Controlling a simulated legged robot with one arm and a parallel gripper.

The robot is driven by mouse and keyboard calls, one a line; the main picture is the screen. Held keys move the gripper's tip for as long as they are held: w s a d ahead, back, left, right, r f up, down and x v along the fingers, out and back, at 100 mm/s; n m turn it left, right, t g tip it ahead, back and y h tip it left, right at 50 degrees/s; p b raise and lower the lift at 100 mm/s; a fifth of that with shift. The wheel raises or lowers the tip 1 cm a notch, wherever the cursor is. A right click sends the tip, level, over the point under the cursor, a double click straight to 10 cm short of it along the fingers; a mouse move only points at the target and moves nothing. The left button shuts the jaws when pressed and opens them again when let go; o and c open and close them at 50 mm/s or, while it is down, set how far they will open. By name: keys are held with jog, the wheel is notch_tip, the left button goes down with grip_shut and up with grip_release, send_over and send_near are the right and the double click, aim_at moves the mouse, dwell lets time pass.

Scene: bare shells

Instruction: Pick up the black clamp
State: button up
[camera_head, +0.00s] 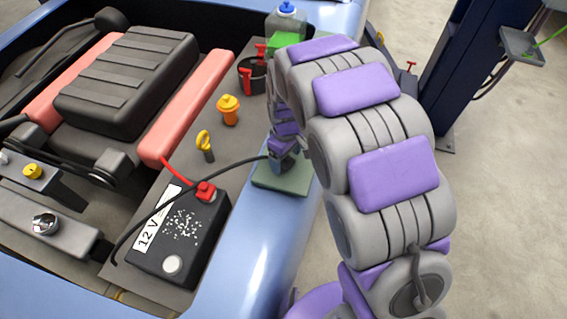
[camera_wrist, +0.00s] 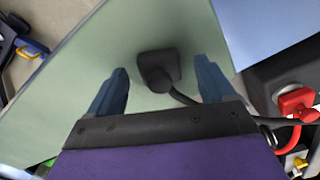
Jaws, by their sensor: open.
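The black clamp (camera_wrist: 160,70) lies on a pale green mat (camera_wrist: 60,115) in the wrist view, with a black cable running off it to the right. My gripper (camera_wrist: 162,64) is open, with one blue finger on each side of the clamp. The fingers appear apart from it; I cannot tell the height gap. In the head view my gripper (camera_head: 284,162) is down over the green mat (camera_head: 290,184) on the blue car edge. The clamp is mostly hidden there behind my gripper. The black cable (camera_head: 190,177) arches from the battery to the mat.
A black 12 V battery (camera_head: 205,232) with a red clamp (camera_head: 206,191) stands left of the mat. A yellow dipstick handle (camera_head: 205,141), an orange cap (camera_head: 228,108) and the engine (camera_head: 125,80) lie beyond. A dark post (camera_head: 455,70) stands at right.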

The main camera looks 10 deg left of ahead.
jog(key=shift+d+f, duration=0.3)
jog(key=shift+f, duration=0.35)
jog(key=shift+a+r, duration=0.1)
jog(key=shift+a, duration=0.35)
jog(key=c, duration=0.5)
jog(key=shift+d, duration=0.3)
jog(key=c, duration=0.7)
jog(key=shift+c, duration=0.2)
jog(key=shift+a, duration=0.1)
